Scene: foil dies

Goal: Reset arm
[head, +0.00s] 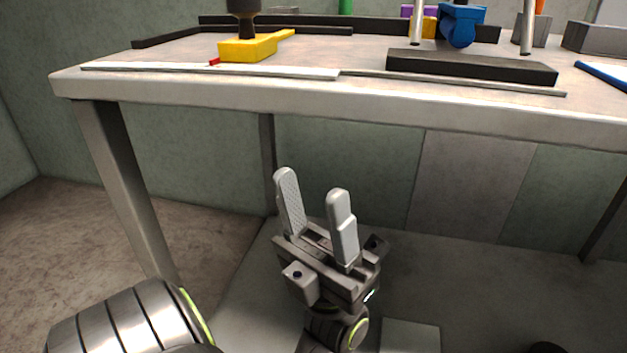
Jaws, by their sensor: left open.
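My left gripper (315,208) is in the lower middle of the head view, below and in front of the table's front edge. Its two light grey fingers point up and stand apart, with nothing between them. Part of my left arm shows at the lower left. My right gripper is out of view.
The table (480,108) spans the top of the view, with a leg (130,190) at the left. On it are a yellow block (247,48), a dark base (470,67) with metal posts, a blue part (459,24) and a grey block (597,38). Open space lies under the table.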

